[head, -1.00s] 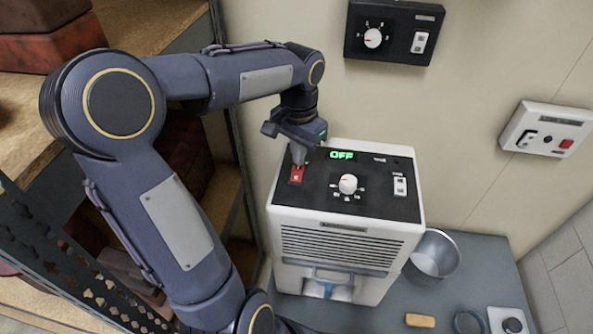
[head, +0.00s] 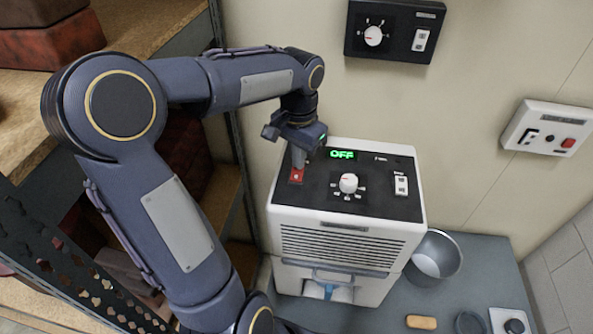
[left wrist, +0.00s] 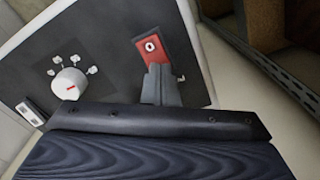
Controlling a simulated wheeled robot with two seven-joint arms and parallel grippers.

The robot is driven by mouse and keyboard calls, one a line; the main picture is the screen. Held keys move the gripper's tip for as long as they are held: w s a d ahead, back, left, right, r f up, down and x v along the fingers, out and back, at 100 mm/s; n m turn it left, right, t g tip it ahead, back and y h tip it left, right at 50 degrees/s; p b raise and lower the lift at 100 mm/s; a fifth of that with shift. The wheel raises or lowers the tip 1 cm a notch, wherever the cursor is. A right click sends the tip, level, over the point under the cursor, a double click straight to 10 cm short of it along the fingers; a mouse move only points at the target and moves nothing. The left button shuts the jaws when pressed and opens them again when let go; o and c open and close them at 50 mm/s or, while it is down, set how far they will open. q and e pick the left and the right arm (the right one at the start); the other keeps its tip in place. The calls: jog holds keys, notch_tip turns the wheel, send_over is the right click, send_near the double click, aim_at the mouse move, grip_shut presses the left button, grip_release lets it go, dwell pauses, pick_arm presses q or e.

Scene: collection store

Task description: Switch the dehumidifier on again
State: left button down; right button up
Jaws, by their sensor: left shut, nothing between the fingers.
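The white dehumidifier (head: 340,245) stands on a grey surface, with a black control panel on top. Its green display (head: 342,155) reads OFF. A red rocker switch (head: 296,176) sits at the panel's left; in the left wrist view the red switch (left wrist: 151,46) shows a white "0" mark. A white dial (head: 348,183) is at the panel's middle and a small white switch (head: 400,185) at its right. My left gripper (head: 298,160) is shut and empty, its tips pointing down at the red switch. In the left wrist view the fingertips (left wrist: 159,78) overlap the switch's edge; I cannot tell whether they touch.
A black wall box (head: 394,30) with a dial and a white wall box (head: 545,129) with a red switch hang behind. A metal bucket (head: 434,257) stands right of the dehumidifier. Shelving with boxes is at the left. A sponge-like block (head: 421,322) lies in front.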

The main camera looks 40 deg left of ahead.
pick_arm(q)
jog(key=shift+f, duration=0.3)
notch_tip(320, 180, up, 7)
jog(key=p, duration=0.6)
jog(key=shift+r, duration=0.15)
dwell(0.6)
